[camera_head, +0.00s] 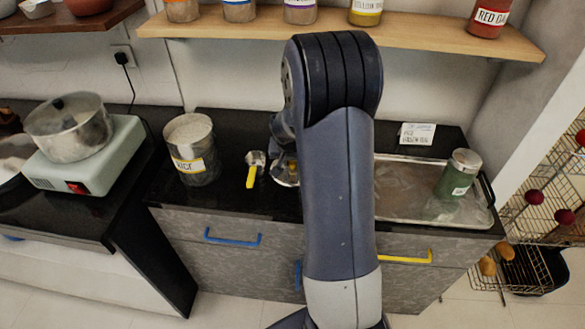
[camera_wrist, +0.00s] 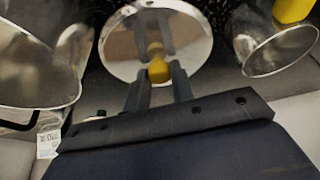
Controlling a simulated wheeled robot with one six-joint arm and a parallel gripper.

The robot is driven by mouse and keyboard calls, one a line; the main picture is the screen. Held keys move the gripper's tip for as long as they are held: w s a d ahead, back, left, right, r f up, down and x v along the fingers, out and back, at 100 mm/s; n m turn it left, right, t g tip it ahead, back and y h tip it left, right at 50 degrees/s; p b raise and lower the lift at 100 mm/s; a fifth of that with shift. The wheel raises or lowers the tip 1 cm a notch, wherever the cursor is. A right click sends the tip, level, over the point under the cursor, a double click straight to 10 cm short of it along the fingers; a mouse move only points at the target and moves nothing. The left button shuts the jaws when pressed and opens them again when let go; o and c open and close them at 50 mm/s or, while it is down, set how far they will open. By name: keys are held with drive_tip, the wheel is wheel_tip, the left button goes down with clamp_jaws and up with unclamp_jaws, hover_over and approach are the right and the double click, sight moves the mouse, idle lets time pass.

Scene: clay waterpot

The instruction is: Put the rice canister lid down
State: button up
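The rice canister lid (camera_wrist: 190,28) is a round, mirror-like metal disc with a yellow knob, and it reflects my fingers. My gripper (camera_wrist: 160,78) has one finger on each side of the knob and appears shut on it. In the head view the lid (camera_head: 283,178) shows only partly at counter height, left of my arm, which hides the rest. I cannot tell whether it touches the counter. The rice canister (camera_head: 196,162), clear with a yellow-edged RICE label, stands lidless at the left of the counter.
A metal scoop with a yellow handle (camera_head: 251,176) lies between canister and lid; it also shows in the wrist view (camera_wrist: 275,45). A metal tray (camera_head: 400,200) with a green jar (camera_head: 459,175) is on the right. A pot (camera_head: 68,128) stands on a stove at left.

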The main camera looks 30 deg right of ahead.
clamp_jaws()
drive_tip(key=shift+r, duration=0.15)
